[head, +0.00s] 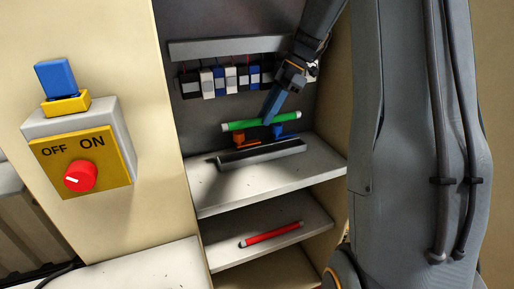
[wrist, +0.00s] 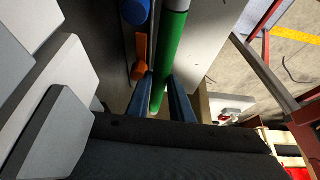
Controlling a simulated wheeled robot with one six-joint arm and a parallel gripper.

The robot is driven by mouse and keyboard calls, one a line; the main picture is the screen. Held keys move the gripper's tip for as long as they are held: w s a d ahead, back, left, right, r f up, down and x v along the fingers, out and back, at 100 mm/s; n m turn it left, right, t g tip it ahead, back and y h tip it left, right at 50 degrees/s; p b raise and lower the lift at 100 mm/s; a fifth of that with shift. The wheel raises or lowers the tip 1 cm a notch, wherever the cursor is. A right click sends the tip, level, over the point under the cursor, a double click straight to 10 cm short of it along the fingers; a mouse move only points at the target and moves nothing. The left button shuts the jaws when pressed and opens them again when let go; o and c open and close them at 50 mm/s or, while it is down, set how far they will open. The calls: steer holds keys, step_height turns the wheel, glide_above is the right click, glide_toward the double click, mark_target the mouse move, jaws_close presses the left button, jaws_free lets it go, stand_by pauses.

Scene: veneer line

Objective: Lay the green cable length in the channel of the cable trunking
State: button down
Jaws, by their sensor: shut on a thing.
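The green cable length (head: 243,125), with pale ends, is between the blue fingers of my gripper (head: 268,119). It is held roughly level, and in the head view it appears above the shelf and above the trunking. In the wrist view the green cable (wrist: 172,50) runs between my two fingers (wrist: 162,85), which are shut on it. The cable trunking (head: 262,154) is a dark, long channel with a pale edge, lying on the upper shelf. The trunking cannot be made out clearly in the wrist view.
An orange piece (head: 266,141) and a blue piece (head: 278,130) stand just behind the trunking. A red length (head: 271,234) lies on the lower shelf. A row of modules (head: 228,80) is on the back wall. A yellow switch box (head: 85,160) is at the left.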

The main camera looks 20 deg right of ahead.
steer(key=shift+w+d, duration=0.1)
steer(key=shift+w, duration=0.05)
step_height(320, 180, down, 9)
steer(key=p, duration=0.3)
steer(key=shift+d+f, duration=0.1)
steer(key=shift+f, duration=0.2)
steer(key=shift+f, duration=0.1)
